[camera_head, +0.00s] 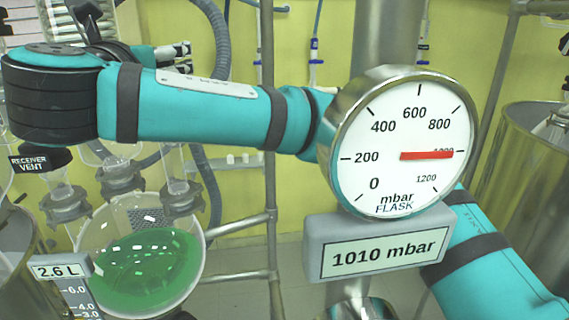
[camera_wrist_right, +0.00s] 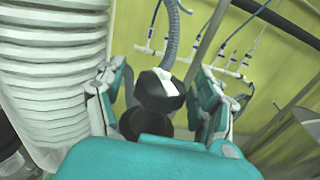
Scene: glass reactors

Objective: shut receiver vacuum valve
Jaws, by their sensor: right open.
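My right gripper (camera_wrist_right: 160,100) is open in the right wrist view, with one teal finger on each side. A black knob (camera_wrist_right: 158,88) with a small white label stands between the fingers; the label is too small to read. I cannot tell whether the fingers touch it, and its lower part is partly hidden by the gripper. In the head view my right arm crosses to the upper left, where its wrist hides most of that area. The receiver vacuum valve cannot be singled out there. My left gripper is not in view.
In the head view, a flask pressure gauge (camera_head: 403,115) above a 1010 mbar display (camera_head: 375,247) blocks the centre. A black receiver vent knob (camera_head: 40,160) and a round flask of green liquid (camera_head: 145,270) are at left. A ribbed white column (camera_wrist_right: 55,70) stands close by in the wrist view.

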